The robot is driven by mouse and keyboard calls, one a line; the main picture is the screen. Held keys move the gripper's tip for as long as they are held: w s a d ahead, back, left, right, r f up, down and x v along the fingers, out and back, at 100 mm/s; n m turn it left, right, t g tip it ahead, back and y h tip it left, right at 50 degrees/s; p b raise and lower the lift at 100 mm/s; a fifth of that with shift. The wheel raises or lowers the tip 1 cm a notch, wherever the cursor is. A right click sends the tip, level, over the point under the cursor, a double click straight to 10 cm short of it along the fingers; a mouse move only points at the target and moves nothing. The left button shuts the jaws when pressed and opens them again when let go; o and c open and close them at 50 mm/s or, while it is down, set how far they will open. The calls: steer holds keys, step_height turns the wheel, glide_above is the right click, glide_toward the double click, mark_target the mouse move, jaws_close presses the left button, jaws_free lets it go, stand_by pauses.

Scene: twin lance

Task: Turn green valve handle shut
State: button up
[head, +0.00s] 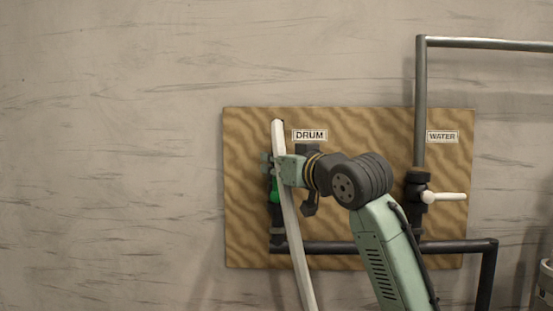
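The green valve handle (274,191) shows as a small green patch on the pipe under the DRUM label (310,135). Its shape and angle are mostly hidden by a long pale bar and my gripper. My gripper (267,164) is at the upper left of the board, just above the green patch. Its fingers appear beside or around the pale bar (295,238), which runs steeply down to the bottom edge. I cannot tell whether the fingers touch the handle or the bar, or how far apart they are.
A second valve with a white handle (448,197) pointing right is under the WATER label (442,137). Dark pipe (345,247) runs along the bottom of the wood-grained board (370,122). A grey pipe (420,100) rises at the right. The wall at left is clear.

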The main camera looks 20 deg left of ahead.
jaws_close()
stand_by(0.3)
stand_by(0.5)
